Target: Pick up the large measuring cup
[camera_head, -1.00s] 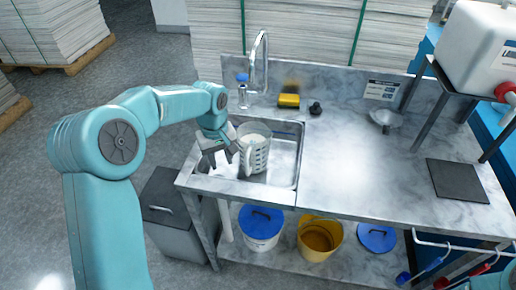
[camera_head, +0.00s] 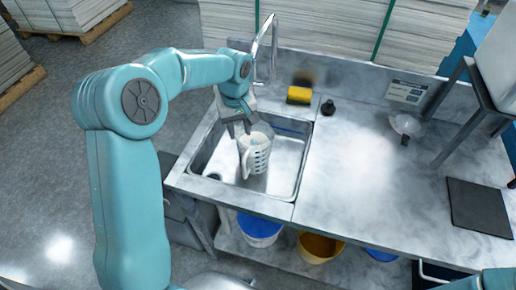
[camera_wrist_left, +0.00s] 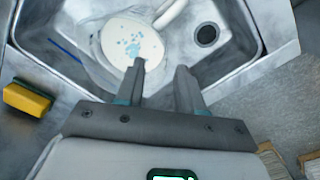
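The large measuring cup (camera_head: 256,160) stands in the sink basin. It is translucent white with dark markings and a handle on its left side in the head view. In the wrist view the cup (camera_wrist_left: 130,42) shows from above, with white contents, bluish patches and its handle at the upper right. My left gripper (camera_head: 240,128) is just above the cup's back left rim. In the wrist view its fingers (camera_wrist_left: 160,68) are apart with nothing between them; the left fingertip overlaps the cup's rim. I cannot tell whether it touches. My right gripper is out of view.
The metal sink (camera_head: 292,172) surrounds the cup, with a tall faucet (camera_head: 274,48) behind. The marble counter (camera_head: 370,185) to the right is largely clear.

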